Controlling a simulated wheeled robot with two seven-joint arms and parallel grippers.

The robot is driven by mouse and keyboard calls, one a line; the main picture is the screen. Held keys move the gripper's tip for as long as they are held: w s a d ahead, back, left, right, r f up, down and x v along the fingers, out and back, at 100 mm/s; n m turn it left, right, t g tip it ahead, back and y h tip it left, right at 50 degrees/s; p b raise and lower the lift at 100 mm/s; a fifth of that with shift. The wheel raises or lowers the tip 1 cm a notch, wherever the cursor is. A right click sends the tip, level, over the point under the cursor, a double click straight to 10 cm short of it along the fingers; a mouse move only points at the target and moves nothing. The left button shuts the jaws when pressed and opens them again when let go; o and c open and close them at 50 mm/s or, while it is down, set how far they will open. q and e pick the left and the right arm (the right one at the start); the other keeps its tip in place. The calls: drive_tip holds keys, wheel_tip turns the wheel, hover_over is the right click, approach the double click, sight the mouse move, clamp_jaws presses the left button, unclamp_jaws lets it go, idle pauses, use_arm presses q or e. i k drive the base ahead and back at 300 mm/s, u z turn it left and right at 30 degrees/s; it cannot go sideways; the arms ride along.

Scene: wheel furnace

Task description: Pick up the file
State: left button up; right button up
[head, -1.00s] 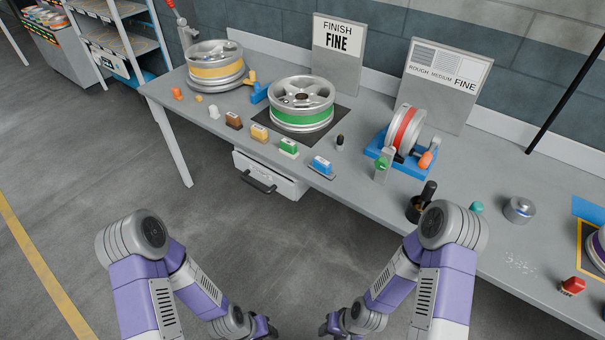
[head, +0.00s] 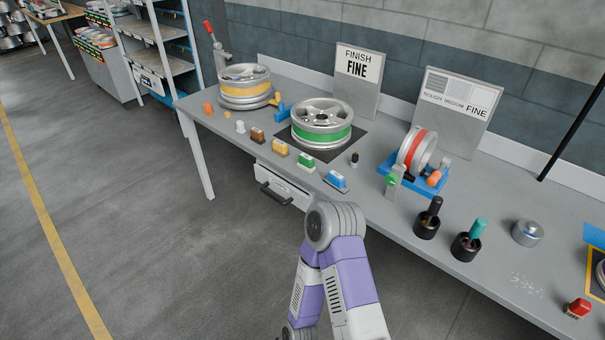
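No thing in the head view is plainly a file; I cannot tell which one it is. A dark-handled tool (head: 436,206) stands in a black cup (head: 427,227) on the workbench. A teal-handled tool (head: 480,228) stands in a second black cup (head: 465,247) to its right. Their lower ends are hidden in the cups. My one visible arm, which looks like the right one, rises at the bottom centre in front of the bench. Its wrist is cut off by the lower edge. Neither gripper is in view.
The grey workbench (head: 395,232) runs diagonally across the view. It carries a green-banded wheel (head: 322,135), a yellow-banded wheel (head: 245,88), a red-banded wheel in a blue stand (head: 399,165), several coloured blocks and a silver round container (head: 527,233). The floor at left is clear.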

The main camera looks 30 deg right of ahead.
sight(337, 180)
drive_tip(key=u, duration=0.1)
drive_tip(key=i, duration=0.9)
drive_tip(key=z, duration=0.45)
